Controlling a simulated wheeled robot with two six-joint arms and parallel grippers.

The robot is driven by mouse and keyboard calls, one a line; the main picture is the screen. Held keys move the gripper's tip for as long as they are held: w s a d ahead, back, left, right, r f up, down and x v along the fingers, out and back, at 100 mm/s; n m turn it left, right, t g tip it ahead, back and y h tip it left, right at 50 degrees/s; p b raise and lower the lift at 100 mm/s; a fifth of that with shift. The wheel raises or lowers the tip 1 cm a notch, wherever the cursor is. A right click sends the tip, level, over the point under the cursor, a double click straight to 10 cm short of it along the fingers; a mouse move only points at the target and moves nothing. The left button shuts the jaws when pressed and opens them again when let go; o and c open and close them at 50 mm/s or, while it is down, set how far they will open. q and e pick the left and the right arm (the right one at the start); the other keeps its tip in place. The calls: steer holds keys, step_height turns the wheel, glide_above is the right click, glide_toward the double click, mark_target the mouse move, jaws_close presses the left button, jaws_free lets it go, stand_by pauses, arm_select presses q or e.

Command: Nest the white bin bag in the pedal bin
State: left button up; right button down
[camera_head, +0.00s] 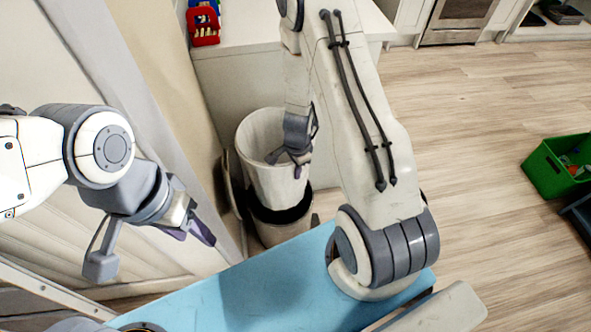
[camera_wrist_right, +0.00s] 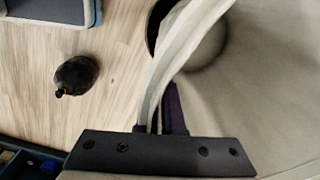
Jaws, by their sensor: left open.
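The white bin bag (camera_head: 275,186) shows in the head view as a wide-mouthed pale tub shape, mouth up. Its lower end is at the black rim of the pedal bin (camera_head: 273,236); how deep it sits is unclear. My right gripper (camera_head: 297,163) is at the bag's right rim. In the right wrist view, the bag's pale wall (camera_wrist_right: 178,62) runs down between the fingers of my right gripper (camera_wrist_right: 162,112), which is shut on it. My left gripper (camera_head: 198,234) is open and empty, to the left of the bin and apart from it.
A white cabinet (camera_head: 228,82) with red and blue containers (camera_head: 204,25) on top stands behind the bin. A wall is close on the left. A green crate (camera_head: 552,172) stands far right. A dark round object (camera_wrist_right: 76,75) lies on the floor. The wooden floor at right is mostly clear.

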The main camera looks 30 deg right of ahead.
step_height(320, 180, down, 37)
steer(key=b, duration=3.7)
steer(key=shift+s+f, duration=0.1)
steer(key=shift+f, duration=0.05)
steer(key=c, duration=1)
jaws_free()
steer(key=shift+a, duration=0.1)
steer(key=r+p, duration=1)
steer(key=r, duration=0.1)
steer(key=shift+s, duration=0.2)
